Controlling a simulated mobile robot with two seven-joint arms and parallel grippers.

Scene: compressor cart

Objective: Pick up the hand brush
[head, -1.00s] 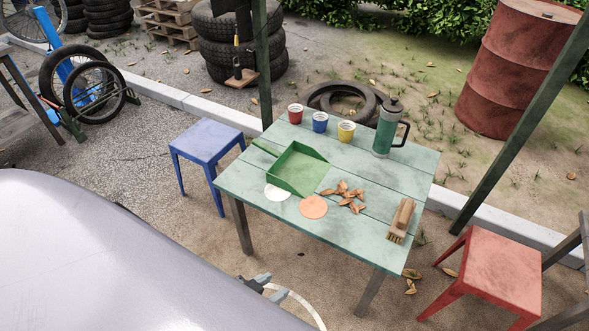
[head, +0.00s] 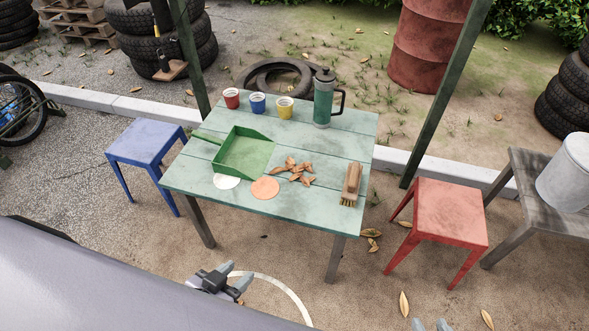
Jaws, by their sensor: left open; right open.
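The hand brush (head: 352,180) lies near the right edge of the pale green table (head: 325,145), its wooden back up and bristles toward the front edge. My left gripper (head: 237,277) is open and empty, low in front of the table, well to the left of the brush and apart from it. My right gripper (head: 430,324) shows only its two fingertips at the bottom edge; they are apart with nothing between them. It is below and to the right of the brush.
Beside the brush are dry leaves (head: 294,170), a green dustpan (head: 243,153), cups and a green flask (head: 323,98). A red stool (head: 449,215) stands right of the table, a blue stool (head: 147,142) left. A grey bench (head: 525,190) holds a pale bucket (head: 567,175).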

